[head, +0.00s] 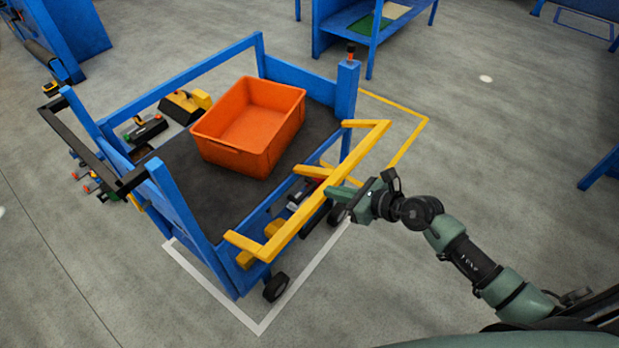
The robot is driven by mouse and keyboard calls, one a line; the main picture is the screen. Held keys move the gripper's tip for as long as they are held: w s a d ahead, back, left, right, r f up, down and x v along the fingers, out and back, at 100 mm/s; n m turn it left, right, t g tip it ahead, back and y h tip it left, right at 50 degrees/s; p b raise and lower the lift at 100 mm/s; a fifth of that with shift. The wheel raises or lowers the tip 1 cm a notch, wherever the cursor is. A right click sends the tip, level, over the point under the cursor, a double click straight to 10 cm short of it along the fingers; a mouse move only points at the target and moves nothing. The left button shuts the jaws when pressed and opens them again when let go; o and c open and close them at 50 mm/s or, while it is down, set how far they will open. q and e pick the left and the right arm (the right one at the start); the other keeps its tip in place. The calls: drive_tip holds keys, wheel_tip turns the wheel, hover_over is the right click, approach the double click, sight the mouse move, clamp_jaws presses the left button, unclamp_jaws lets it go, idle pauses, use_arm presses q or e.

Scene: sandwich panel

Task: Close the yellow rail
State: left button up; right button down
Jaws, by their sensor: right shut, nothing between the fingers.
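The yellow rail (293,227) is a U-shaped bar on the near right side of a blue cart (346,90). Its two end arms reach the cart's side, and its long bar stands out from the cart. My right gripper (338,191) is shut and empty, at the outer side of the long bar near its middle. Its tip overlaps the bar in the picture; I cannot tell if they touch. My left gripper is not in view.
An orange bin (248,125) stands on the cart's dark deck (190,180). A black handle (90,153) is at the cart's left end. White (262,331) and yellow (413,137) lines mark the floor. Open grey floor lies to the right.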

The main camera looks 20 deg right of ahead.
sight(314, 199)
drive_tip(key=x, duration=0.4)
drive_tip(key=shift+w+a+r+p, duration=0.2)
drive_tip(key=shift+w+a+p, duration=0.05)
drive_tip(key=shift+w+a, duration=0.25)
drive_tip(key=shift+w+a+r+p, duration=0.25)
drive_tip(key=shift+w+a, duration=0.1)
drive_tip(key=shift+w, duration=0.2)
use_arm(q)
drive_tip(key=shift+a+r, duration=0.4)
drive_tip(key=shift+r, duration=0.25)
use_arm(e)
drive_tip(key=shift+w+a+r, duration=0.1)
drive_tip(key=shift+w+a, duration=0.35)
drive_tip(key=shift+w, duration=0.15)
drive_tip(key=shift+d, duration=0.1)
